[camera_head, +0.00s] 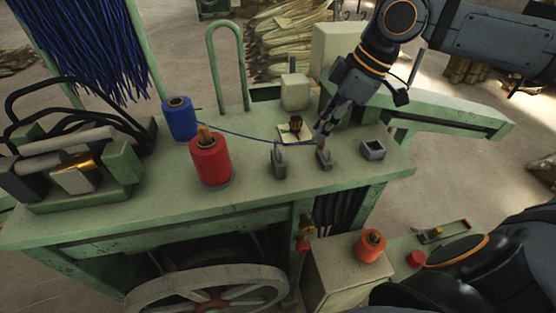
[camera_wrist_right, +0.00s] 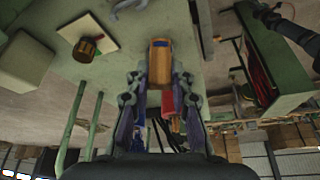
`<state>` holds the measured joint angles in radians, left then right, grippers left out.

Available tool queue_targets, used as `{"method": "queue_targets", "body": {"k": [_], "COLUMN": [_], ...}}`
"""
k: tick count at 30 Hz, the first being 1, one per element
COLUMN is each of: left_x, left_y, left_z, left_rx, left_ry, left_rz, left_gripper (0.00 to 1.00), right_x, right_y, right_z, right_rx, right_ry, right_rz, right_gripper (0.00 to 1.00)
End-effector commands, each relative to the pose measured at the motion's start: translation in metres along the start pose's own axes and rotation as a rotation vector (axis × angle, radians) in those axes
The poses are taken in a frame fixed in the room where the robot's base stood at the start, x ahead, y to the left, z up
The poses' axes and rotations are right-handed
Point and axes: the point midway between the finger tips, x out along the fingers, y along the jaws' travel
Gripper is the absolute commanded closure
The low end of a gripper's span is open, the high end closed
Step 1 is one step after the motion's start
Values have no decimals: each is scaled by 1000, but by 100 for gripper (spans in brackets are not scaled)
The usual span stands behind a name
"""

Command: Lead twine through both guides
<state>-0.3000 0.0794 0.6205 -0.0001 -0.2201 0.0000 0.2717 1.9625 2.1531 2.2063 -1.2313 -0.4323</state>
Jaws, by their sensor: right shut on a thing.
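A blue twine spool (camera_head: 180,119) stands upright on the green bench, behind a red spool (camera_head: 210,160). A thin blue twine (camera_head: 240,134) runs from the blue spool rightward to the guides. The left guide (camera_head: 279,163) and right guide (camera_head: 324,158) are small grey posts on the bench. The twine passes at the top of the left guide and reaches my right gripper (camera_head: 320,136), which is shut close above the right guide. In the right wrist view an amber-brown piece (camera_wrist_right: 160,62) shows between its fingertips. Whether the twine sits inside either guide is unclear. My left gripper is not in view.
A green hoop (camera_head: 211,65) rises at the back. A control box with an orange knob (camera_head: 370,246) stands in front.

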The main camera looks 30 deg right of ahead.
Motion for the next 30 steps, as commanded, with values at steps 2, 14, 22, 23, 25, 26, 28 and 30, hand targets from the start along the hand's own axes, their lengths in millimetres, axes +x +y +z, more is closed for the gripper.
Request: {"method": "queue_targets", "body": {"k": [2,14,22,23,25,26,28,30], "left_x": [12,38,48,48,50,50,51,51], "left_y": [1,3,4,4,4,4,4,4], "left_z": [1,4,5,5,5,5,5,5], "left_rx": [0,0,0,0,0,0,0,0], "left_ry": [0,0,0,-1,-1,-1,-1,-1], "left_rz": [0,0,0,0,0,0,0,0], "left_gripper": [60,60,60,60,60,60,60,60], "right_x": [1,-14,-25,-26,-28,-29,-30,-31], "right_y": [7,37,58,60,65,66,70,71], "right_z": [8,40,62,64,70,72,75,77], "right_rx": [0,1,1,1,2,1,1,1], "right_ry": [4,2,1,2,1,0,0,-1], "right_rz": [3,0,0,0,-1,0,0,-1], "right_gripper": [97,97,97,97,97,97,97,97]}}
